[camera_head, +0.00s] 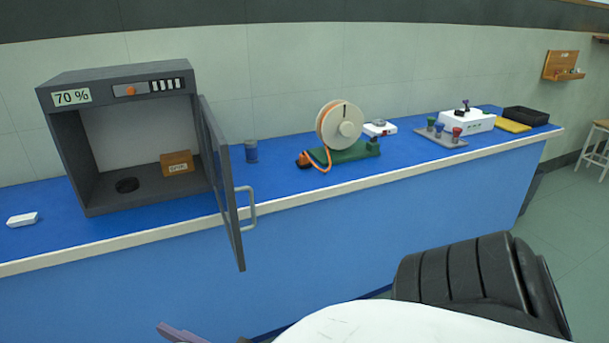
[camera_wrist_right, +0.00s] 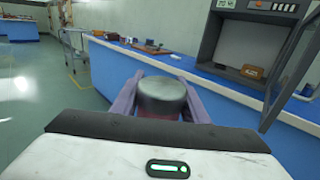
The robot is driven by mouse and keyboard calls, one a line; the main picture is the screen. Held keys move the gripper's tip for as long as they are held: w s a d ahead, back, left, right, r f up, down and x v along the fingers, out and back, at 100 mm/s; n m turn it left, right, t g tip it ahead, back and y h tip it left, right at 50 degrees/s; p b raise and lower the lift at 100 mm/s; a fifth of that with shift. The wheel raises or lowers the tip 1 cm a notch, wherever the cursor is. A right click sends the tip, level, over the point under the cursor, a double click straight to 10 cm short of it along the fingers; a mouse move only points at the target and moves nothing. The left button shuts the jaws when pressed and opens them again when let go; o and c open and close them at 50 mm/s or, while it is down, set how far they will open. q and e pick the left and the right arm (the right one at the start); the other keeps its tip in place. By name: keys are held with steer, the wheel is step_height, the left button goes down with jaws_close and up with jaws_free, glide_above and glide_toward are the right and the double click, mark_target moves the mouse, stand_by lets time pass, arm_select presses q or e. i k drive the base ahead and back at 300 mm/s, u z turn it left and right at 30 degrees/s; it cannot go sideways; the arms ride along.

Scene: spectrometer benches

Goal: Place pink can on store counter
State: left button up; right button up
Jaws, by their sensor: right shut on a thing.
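A can (camera_wrist_right: 163,97) with a grey top and a dark pink side stands between the purple fingers of my right gripper (camera_wrist_right: 160,88) in the right wrist view. The gripper is shut on it; the fingers and hand hide its lower part. In the head view the can is not seen; only a purple finger (camera_head: 180,333) of this gripper shows at the bottom edge, in front of the counter. A long blue counter (camera_head: 380,215) with a white edge runs across the head view. I cannot tell whether it is the store counter. My left gripper is not in view.
A grey cabinet (camera_head: 125,78) stands on the counter, its door (camera_head: 222,180) open and jutting past the front edge.

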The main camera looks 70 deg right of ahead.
mark_target(283, 179)
steer(key=k, duration=0.2)
steer(key=z, duration=1.35)
steer(key=i, duration=1.65)
steer(key=u, duration=0.05)
